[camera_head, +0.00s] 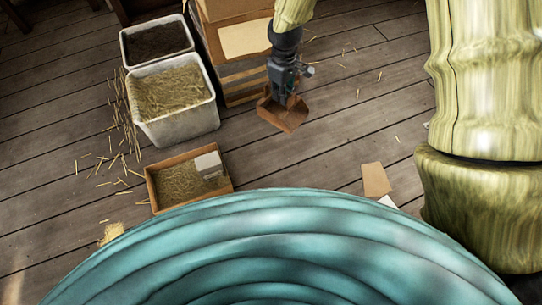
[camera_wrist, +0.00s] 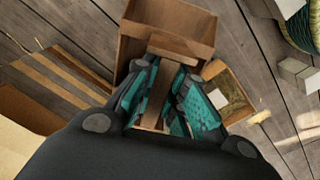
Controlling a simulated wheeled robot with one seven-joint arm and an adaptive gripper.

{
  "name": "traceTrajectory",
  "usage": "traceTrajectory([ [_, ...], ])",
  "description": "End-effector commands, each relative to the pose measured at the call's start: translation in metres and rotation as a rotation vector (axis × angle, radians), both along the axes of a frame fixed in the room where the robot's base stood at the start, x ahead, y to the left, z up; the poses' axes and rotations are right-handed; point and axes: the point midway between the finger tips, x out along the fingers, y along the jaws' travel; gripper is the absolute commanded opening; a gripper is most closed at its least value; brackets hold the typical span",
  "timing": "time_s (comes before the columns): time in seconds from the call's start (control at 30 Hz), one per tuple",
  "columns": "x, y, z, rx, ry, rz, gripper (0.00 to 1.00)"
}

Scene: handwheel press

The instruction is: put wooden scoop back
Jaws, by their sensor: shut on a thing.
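The wooden scoop (camera_head: 284,114) is a brown, open box-like scoop hanging below my gripper (camera_head: 288,92), over the plank floor. In the wrist view the scoop (camera_wrist: 168,18) lies just beyond my gripper (camera_wrist: 164,68). The teal fingers are closed around its wooden handle, which runs between them. The scoop's hollow is seen from above and looks empty. Part of the handle is hidden by the fingers.
A whitish bin (camera_head: 178,100) of straw stands left of the scoop, with a darker-filled bin (camera_head: 157,42) behind it. A wooden crate (camera_head: 245,88) stands beside them. A low wooden box (camera_head: 152,190) with straw and a pale block sits nearer. Floor right of the scoop is mostly clear.

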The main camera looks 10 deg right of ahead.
Motion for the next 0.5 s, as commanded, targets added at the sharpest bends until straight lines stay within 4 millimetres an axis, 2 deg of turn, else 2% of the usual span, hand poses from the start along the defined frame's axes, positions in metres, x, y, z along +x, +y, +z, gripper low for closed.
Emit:
traceTrajectory([
  [0.03,0.001,0.003,-0.02,0.002,0.003,0.084,0.0],
  [0.2,0.002,0.012,-0.071,0.002,0.003,0.389,0.0],
  [0.4,0.0,0.026,-0.128,0.002,0.002,0.737,0.0],
  [0.5,-0.001,0.033,-0.151,0.002,0.0,0.875,0.0],
])
